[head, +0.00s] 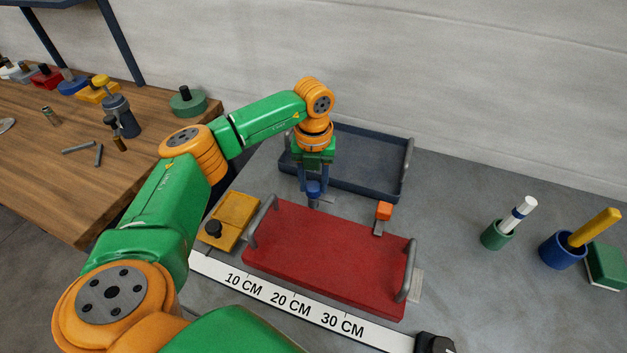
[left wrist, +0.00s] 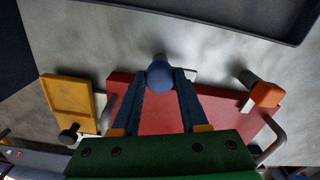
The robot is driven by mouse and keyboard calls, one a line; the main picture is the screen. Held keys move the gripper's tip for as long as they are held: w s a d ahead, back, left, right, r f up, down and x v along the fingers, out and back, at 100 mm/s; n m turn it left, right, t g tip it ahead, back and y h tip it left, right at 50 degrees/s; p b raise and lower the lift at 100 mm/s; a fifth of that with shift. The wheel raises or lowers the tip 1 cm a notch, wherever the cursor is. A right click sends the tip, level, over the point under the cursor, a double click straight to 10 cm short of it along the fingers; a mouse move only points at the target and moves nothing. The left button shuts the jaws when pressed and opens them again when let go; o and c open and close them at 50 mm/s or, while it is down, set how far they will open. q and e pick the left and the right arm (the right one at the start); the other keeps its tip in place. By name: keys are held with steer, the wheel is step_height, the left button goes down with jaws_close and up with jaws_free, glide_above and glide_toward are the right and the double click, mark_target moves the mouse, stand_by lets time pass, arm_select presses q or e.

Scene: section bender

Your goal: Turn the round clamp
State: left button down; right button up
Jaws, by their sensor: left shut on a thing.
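The round clamp is a blue knob (head: 313,188) on a grey metal base, at the back edge of the red plate (head: 325,255). My left gripper (head: 313,183) reaches down onto it from above and is shut on it. In the left wrist view the blue round knob (left wrist: 160,77) sits between the two dark blue fingertips. Part of the clamp is hidden by the fingers. My right gripper is not in view.
An orange square-topped clamp (head: 384,211) stands right of the round one. A dark blue tray (head: 365,190) lies behind. A yellow plate (head: 237,215) with a black knob is at left. A ruler strip (head: 290,302) runs along the front. Cups (head: 496,236) stand at right.

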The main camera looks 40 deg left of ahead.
mark_target(313, 184)
arm_select(q)
steer(key=shift+r, duration=0.1)
stand_by(0.3)
steer(key=shift+c, duration=2.2)
jaws_free()
steer(key=shift+w+r, duration=0.1)
steer(key=shift+r, duration=0.2)
step_height(313, 184, up, 6)
steer(key=shift+r+b, duration=0.2)
steer(key=shift+b, duration=0.5)
